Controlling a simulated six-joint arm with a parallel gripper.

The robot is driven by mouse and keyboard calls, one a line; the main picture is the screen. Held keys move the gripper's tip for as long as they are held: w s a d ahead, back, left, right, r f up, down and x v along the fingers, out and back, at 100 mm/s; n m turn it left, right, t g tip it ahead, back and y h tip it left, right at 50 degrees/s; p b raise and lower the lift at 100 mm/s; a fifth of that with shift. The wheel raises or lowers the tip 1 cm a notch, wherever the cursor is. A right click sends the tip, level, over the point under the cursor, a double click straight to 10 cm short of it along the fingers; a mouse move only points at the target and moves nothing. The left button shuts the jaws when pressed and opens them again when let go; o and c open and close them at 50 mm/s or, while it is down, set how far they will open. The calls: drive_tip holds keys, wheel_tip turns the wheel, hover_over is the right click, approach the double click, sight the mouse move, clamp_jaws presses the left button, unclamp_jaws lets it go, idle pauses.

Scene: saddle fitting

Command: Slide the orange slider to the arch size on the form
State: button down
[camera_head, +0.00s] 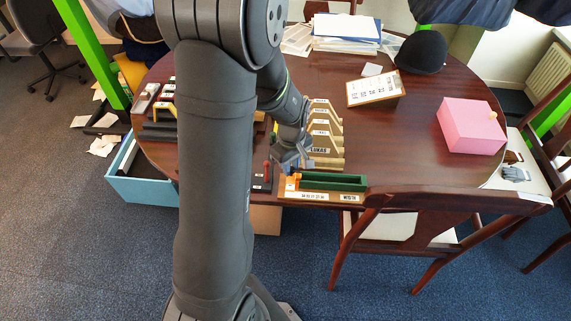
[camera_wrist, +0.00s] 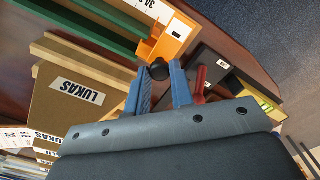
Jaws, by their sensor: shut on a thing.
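The orange slider (camera_head: 291,186) sits at the left end of the green rail (camera_head: 335,182), on a board with a number scale and a WIDTH label. In the wrist view the slider (camera_wrist: 175,38) has a black knob (camera_wrist: 159,70) on its near side. My gripper (camera_head: 289,166) is low over the slider, and its blue fingers (camera_wrist: 158,76) are closed around the knob. The form (camera_head: 374,88) stands tilted on a small stand farther back; its writing is too small to read. The exact scale reading under the slider cannot be made out.
Wooden saddle pieces (camera_head: 324,135), one labelled LUKAS, stand behind the rail. A dark block with a red part (camera_head: 265,177) lies to its left. A pink box (camera_head: 470,125) is at the right, and a chair back (camera_head: 440,200) stands by the front edge.

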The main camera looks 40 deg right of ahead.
drive_tip(key=shift+s+d, duration=1.15)
drive_tip(key=c, duration=1.3)
unclamp_jaws()
drive_tip(key=shift+o, duration=0.2)
wheel_tip(320, 180, up, 17)
drive_tip(key=shift+r, duration=0.2)
wheel_tip(320, 180, down, 18)
drive_tip(key=shift+r, duration=0.25)
